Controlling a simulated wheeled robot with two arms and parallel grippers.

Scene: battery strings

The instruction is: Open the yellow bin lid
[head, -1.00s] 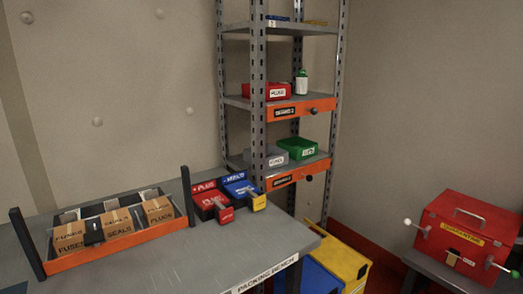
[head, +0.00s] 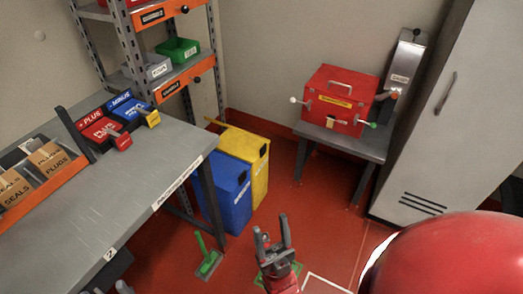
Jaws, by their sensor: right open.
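The yellow bin (head: 256,166) stands on the red floor beyond the end of the packing bench, behind and right of a blue bin (head: 227,195). Its yellow lid (head: 241,142) looks closed on top. My right gripper (head: 271,234) points up at the bottom middle of the head view, in front of the bins and apart from them. Its two fingers are spread and nothing is between them. My left gripper cannot be made out.
The packing bench (head: 150,170) fills the left, with a tray of boxes and the red and blue PLUS and MINUS holders. A green-handled tool (head: 206,254) stands on the floor. A red box (head: 338,100) sits on a grey table; a grey cabinet (head: 435,110) is at right.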

